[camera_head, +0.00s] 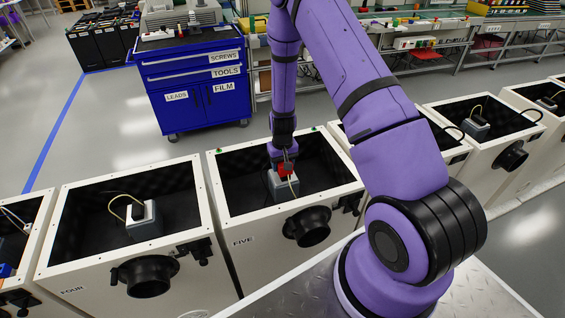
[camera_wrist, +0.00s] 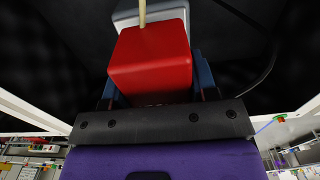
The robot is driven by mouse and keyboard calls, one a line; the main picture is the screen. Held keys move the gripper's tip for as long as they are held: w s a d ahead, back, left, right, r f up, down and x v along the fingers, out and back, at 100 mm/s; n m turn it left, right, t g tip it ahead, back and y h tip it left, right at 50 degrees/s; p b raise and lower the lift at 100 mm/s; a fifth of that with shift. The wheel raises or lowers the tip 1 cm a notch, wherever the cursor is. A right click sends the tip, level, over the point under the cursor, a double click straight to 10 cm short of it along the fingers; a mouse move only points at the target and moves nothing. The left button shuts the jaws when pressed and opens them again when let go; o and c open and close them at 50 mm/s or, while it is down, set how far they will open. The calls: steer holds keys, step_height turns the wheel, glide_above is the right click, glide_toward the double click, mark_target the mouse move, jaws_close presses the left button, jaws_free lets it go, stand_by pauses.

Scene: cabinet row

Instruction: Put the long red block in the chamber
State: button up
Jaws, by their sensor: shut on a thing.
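The red block (camera_head: 286,169) is between the fingers of my gripper (camera_head: 288,158), inside the open-topped chamber marked FIVE (camera_head: 243,222). In the wrist view the red block (camera_wrist: 150,62) fills the space between the two blue fingers of my gripper (camera_wrist: 155,85), which are shut on it. A grey box-like device (camera_head: 283,187) with a pale cable stands in this chamber, directly under or behind the block. It also shows in the wrist view (camera_wrist: 126,20). I cannot tell whether the block touches it. The block's full length is hidden.
Chamber FOUR (camera_head: 62,270) stands to the left with a similar grey device (camera_head: 144,220) inside. More chambers stand to the right, partly behind my arm. A blue tool cabinet (camera_head: 195,85) stands behind the row. Chamber FIVE's walls and rim surround my gripper.

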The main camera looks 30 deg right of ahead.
steer(key=shift+f, duration=0.15)
steer(key=o, duration=1)
